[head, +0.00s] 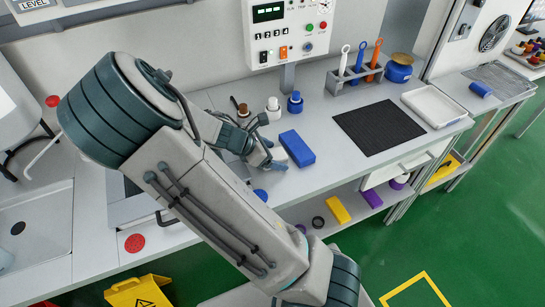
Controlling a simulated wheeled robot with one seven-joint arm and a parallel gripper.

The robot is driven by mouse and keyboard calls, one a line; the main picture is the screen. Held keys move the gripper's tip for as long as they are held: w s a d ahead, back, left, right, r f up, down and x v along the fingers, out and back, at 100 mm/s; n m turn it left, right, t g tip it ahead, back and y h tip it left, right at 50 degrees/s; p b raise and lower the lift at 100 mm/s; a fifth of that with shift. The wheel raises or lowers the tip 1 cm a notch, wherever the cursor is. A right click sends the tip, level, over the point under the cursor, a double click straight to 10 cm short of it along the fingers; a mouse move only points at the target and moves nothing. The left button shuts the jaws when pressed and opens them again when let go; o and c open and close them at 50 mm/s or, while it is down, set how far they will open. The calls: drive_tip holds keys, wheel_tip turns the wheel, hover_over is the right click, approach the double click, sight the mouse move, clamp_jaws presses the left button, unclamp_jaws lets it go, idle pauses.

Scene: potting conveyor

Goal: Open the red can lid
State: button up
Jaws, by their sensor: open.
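My gripper (277,158) is over the middle of the grey bench, left of a blue block (297,148). It is open, and I see nothing held in it. I cannot tell whether its fingers touch anything. I cannot make out a red can with a lid; my arm covers much of the bench to the left and in front. A flat red disc (135,243) lies at the bench's front left, and I cannot tell if it is a lid.
Bottles with white (273,108) and blue (295,103) bodies stand behind my gripper. A black mat (380,128), a white tray (433,106) and a tool rack (355,80) are to the right. Blocks lie on the lower shelf.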

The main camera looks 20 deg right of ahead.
drive_tip(key=c, duration=1.1)
drive_tip(key=shift+r, duration=0.85)
wheel_tip(320, 180, up, 2)
drive_tip(key=shift+r, duration=0.25)
drive_tip(key=s+r, duration=0.2)
drive_tip(key=s, duration=0.1)
drive_tip(key=s+d+r+p, duration=0.1)
drive_tip(key=s+r, duration=0.1)
drive_tip(key=s, duration=0.2)
drive_tip(key=s+d+r+p, duration=0.1)
drive_tip(key=s+r, duration=0.1)
drive_tip(key=s, duration=0.2)
drive_tip(key=shift+s+r, duration=0.25)
drive_tip(key=shift+r, duration=0.15)
